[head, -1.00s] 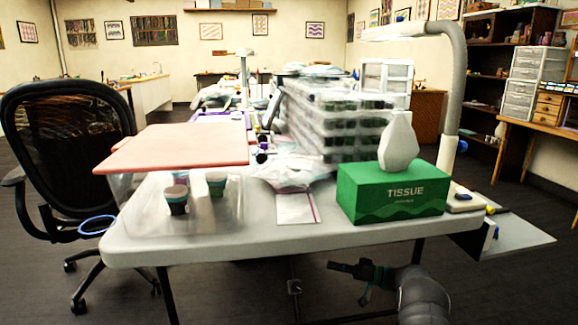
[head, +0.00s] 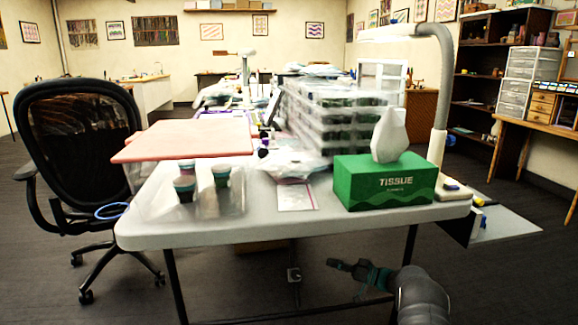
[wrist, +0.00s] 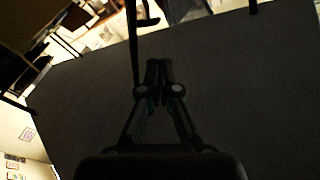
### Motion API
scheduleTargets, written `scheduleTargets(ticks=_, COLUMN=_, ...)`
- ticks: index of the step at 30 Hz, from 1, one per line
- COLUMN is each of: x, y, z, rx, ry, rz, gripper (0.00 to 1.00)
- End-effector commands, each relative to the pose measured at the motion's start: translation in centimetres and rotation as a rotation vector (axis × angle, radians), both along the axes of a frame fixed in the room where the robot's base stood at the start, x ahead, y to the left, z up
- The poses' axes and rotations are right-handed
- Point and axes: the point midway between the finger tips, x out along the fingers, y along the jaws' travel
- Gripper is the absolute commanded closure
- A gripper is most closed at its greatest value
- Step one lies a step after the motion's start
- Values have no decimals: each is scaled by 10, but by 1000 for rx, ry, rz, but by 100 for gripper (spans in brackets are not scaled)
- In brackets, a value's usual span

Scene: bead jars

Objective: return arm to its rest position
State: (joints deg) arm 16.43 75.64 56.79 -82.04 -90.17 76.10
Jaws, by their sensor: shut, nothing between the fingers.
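My gripper (head: 345,266) is in front of the table's front edge and below the tabletop in the head view, with my arm at the lower right. In the wrist view my gripper (wrist: 158,68) has its fingers together and holds nothing, with dark floor behind it. Two small jars with dark bodies, the left jar (head: 185,187) and the right jar (head: 221,178), stand in a clear container on the left of the table. They are apart from my gripper.
A black chair (head: 75,150) stands at left. A table leg (head: 411,245) is near my arm. Floor in front is open.

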Motion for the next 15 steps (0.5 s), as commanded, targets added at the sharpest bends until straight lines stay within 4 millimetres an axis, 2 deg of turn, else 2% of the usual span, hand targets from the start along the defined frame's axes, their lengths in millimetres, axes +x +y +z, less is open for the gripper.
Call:
scheduleTargets(ticks=5, x=29, y=-19, z=-44, rx=-122, ry=-1, rz=-234, gripper=100)
scheduleTargets(ticks=9, x=52, y=-52, z=-70, rx=-293, ry=19, rz=-471, gripper=100)
scheduleTargets(ticks=12, x=59, y=-79, z=-76, rx=-434, ry=54, rz=-621, gripper=100)
scheduleTargets(ticks=15, x=57, y=-106, z=-73, rx=-583, ry=106, rz=-745, gripper=100)
